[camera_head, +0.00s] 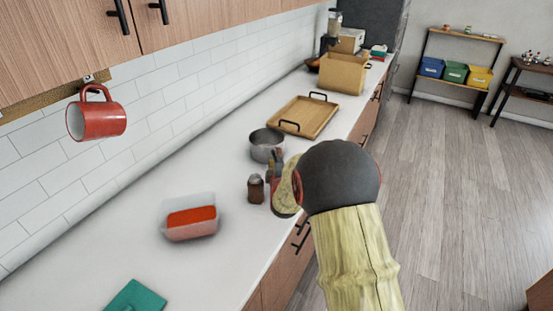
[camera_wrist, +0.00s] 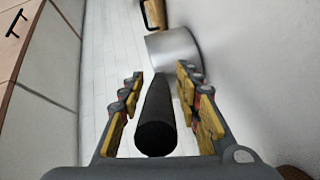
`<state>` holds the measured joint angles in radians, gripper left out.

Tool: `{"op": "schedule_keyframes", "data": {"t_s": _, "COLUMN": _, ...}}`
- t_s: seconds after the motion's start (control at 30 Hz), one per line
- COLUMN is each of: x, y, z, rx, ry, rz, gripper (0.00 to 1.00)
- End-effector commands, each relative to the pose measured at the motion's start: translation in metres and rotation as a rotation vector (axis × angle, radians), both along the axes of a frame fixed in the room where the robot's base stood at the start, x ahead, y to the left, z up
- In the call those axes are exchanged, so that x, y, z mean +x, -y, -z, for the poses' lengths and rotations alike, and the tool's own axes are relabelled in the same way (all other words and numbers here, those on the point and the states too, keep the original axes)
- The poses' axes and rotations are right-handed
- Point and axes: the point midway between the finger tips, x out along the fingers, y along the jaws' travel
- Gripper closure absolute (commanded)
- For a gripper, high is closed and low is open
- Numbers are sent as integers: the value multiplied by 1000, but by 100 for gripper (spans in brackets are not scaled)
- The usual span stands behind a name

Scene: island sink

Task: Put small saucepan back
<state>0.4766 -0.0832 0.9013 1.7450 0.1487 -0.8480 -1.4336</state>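The small saucepan (camera_head: 266,146) is grey metal and sits upright on the white counter, in front of the wooden tray. In the wrist view its metal body (camera_wrist: 178,48) is beyond the fingers. Its black handle (camera_wrist: 156,118) points back toward my wrist and lies between the two fingers. My gripper (camera_wrist: 160,82) is open around the handle, with a clear gap on the left side and a narrower one on the right. In the head view my gripper (camera_head: 276,166) is just in front of the pan, and my arm hides the handle.
A wooden tray (camera_head: 303,116) with black handles lies behind the pan. A brown shaker (camera_head: 255,189) stands close to my gripper. A container with red contents (camera_head: 190,218) and a green item (camera_head: 135,299) are nearer. A red mug (camera_head: 97,116) hangs under the cabinet (camera_head: 190,22).

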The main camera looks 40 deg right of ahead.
Motion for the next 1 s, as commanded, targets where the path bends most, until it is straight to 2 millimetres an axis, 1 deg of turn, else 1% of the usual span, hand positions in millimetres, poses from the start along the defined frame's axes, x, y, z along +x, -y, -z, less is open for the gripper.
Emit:
{"op": "schedule_keyframes", "data": {"t_s": 0.3, "x": 0, "y": 0, "z": -3, "rx": 0, "ry": 0, "rz": 0, "gripper": 66}}
{"op": "schedule_keyframes", "data": {"t_s": 0.37, "x": -4, "y": -3, "z": -4, "rx": 0, "ry": 0, "rz": 0, "gripper": 66}}
{"op": "schedule_keyframes", "data": {"t_s": 0.47, "x": -16, "y": -11, "z": -7, "rx": 1, "ry": -1, "rz": -1, "gripper": 66}}
{"op": "schedule_keyframes", "data": {"t_s": 0.8, "x": -73, "y": -49, "z": -18, "rx": 0, "ry": 0, "rz": 0, "gripper": 66}}
{"op": "schedule_keyframes", "data": {"t_s": 0.9, "x": -85, "y": -57, "z": -20, "rx": 0, "ry": 0, "rz": 0, "gripper": 66}}
{"op": "schedule_keyframes", "data": {"t_s": 1.0, "x": -93, "y": -62, "z": -20, "rx": 0, "ry": 0, "rz": -1, "gripper": 66}}
